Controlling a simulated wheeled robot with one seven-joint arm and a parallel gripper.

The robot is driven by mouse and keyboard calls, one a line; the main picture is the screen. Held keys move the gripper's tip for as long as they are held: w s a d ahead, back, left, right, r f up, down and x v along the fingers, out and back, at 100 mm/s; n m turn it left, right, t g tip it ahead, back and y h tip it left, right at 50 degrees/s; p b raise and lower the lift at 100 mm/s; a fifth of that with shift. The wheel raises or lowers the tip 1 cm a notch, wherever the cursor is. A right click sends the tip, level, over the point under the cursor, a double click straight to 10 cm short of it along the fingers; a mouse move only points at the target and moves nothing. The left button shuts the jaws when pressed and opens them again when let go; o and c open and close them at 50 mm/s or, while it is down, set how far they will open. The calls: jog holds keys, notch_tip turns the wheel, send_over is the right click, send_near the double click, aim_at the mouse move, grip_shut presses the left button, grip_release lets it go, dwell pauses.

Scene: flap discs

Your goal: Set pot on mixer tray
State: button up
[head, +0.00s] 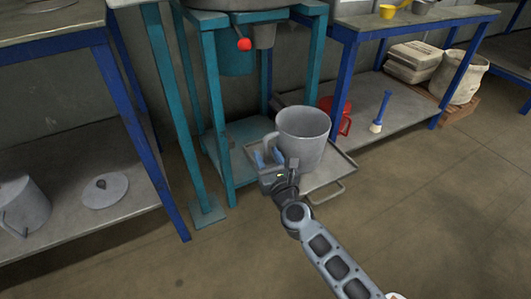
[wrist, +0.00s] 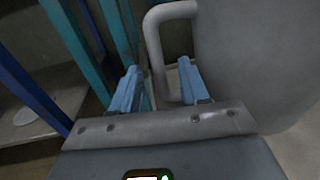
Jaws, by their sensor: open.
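The grey pot (head: 302,137) stands upright at the mixer tray (head: 333,172), a flat metal tray with a front handle at the foot of the teal mixer stand. I cannot tell whether its base rests fully on the tray. In the wrist view the pot (wrist: 250,60) fills the right side, and its loop handle (wrist: 152,45) is beyond my fingers. My gripper (head: 266,157) is at the pot's left side by the handle. Its two blue fingers (wrist: 160,88) are apart, with the handle's lower end near the right finger. The pot's base is partly hidden by my gripper.
The teal mixer stand (head: 218,110) has a red-knobbed lever (head: 244,44). On the right, a blue-legged bench (head: 345,70) holds a red jug (head: 343,117) and a blue brush (head: 380,112) on its lower shelf. A left shelf holds a lid (head: 104,191) and another pot (head: 22,205). The front floor is clear.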

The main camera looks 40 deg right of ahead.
jog(key=v, duration=1)
jog(key=shift+s, duration=0.1)
jog(key=shift+s, duration=0.1)
jog(key=s+a+r+m+y, duration=0.2)
jog(key=s+a+r+m, duration=0.2)
jog(key=s+m, duration=0.6)
jog(key=s+a+r+m+g+y, duration=0.1)
jog(key=s+a+r+m+y, duration=0.2)
jog(key=s+m, duration=0.7)
jog(key=s+a+r+m+y, duration=0.2)
jog(key=s+a+r+m, duration=0.3)
jog(key=s+m, duration=0.5)
jog(key=shift+a+r+m+g+y, duration=0.2)
jog(key=shift+a+m+g+y, duration=0.1)
jog(key=shift+a+m, duration=0.3)
jog(key=shift+c, duration=0.4)
